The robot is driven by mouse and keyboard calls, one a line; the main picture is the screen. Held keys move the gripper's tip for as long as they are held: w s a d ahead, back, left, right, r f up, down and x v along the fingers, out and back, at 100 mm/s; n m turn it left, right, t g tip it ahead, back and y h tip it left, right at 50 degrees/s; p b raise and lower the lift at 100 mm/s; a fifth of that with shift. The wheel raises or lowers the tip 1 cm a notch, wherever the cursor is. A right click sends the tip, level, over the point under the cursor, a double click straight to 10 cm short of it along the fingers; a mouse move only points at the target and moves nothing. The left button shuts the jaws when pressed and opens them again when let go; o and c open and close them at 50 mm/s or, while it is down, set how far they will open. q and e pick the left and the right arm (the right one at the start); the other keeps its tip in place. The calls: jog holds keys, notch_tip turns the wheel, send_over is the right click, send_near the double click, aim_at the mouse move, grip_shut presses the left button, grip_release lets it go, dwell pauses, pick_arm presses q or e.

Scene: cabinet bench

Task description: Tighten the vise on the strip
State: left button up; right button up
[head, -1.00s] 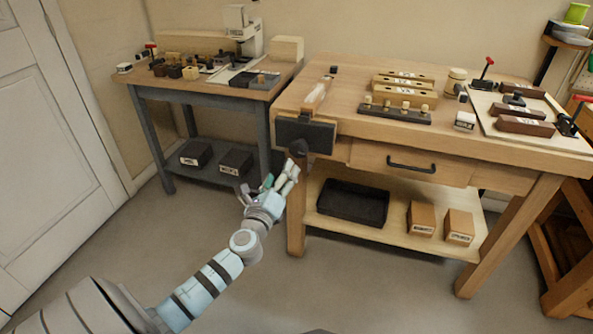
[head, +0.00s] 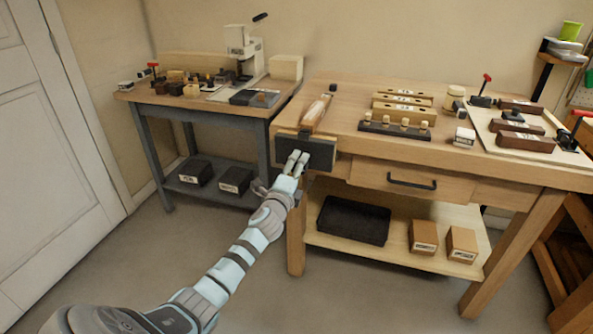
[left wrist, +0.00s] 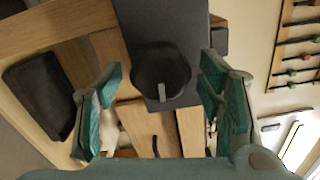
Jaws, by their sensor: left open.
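The vise (head: 322,153) is a dark block on the left front corner of the wooden bench. A light wooden strip (head: 315,112) lies at the vise's top edge; how firmly it is held I cannot tell. My left gripper (head: 297,161) is at the vise's front face, its fingers covering the knob in the head view. In the left wrist view, the dark round knob (left wrist: 161,72) with a pale mark sits between the spread green fingers of my open left gripper (left wrist: 163,82). Clear gaps show on both sides, and the vise's dark jaw (left wrist: 163,20) is behind. My right gripper is not in view.
The bench (head: 345,90) carries wooden blocks (head: 402,102), a peg rack (head: 395,129) and a white board with red-handled clamps. A drawer handle (head: 412,184) is to the right of the vise. A black tray (head: 353,220) lies on the shelf below. A grey table stands left.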

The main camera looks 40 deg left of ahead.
pick_arm(q)
jog(key=shift+c, duration=0.4)
jog(key=c, duration=0.9)
jog(key=m+p, duration=0.1)
jog(key=m, duration=0.3)
jog(key=shift+p, duration=0.3)
